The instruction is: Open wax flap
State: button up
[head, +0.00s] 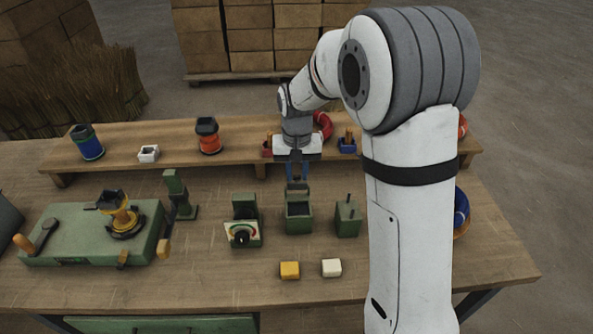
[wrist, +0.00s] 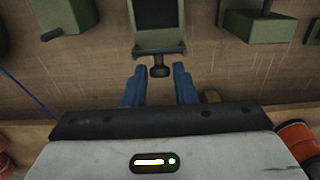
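A green box (head: 299,218) with a dark top face stands at the middle of the workbench. A small green flap-like piece (head: 298,188) shows at its back edge, just below my gripper (head: 297,172). In the wrist view, the box (wrist: 160,45) is top centre, with a dark knob (wrist: 160,71) on its near edge. The blue fingers of my gripper (wrist: 160,87) are apart, one on each side of the knob, with gaps showing. Whether the dark area is an opening or a closed lid is hard to tell.
A green box with a dial (head: 242,232) stands left, and a green box with pegs (head: 347,217) right. Yellow (head: 289,270) and white (head: 331,268) blocks lie in front. A raised shelf (head: 180,137) runs behind. A green machine (head: 90,235) fills the left.

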grip_shut()
jog(key=shift+w+r+p, duration=0.1)
jog(key=shift+p, duration=0.3)
jog(key=shift+w+r+g+p, duration=0.1)
jog(key=shift+w+g+p, duration=0.15)
jog(key=shift+g+p, duration=0.65)
jog(key=shift+w+f+g+p, duration=0.4)
jog(key=shift+g+p, duration=0.4)
jog(key=shift+p, duration=0.4)
jog(key=shift+w+f+g+p, duration=0.2)
jog(key=shift+w+g+p, duration=0.25)
jog(key=shift+g+p, duration=0.55)
jog(key=shift+o, duration=1.9)
grip_release()
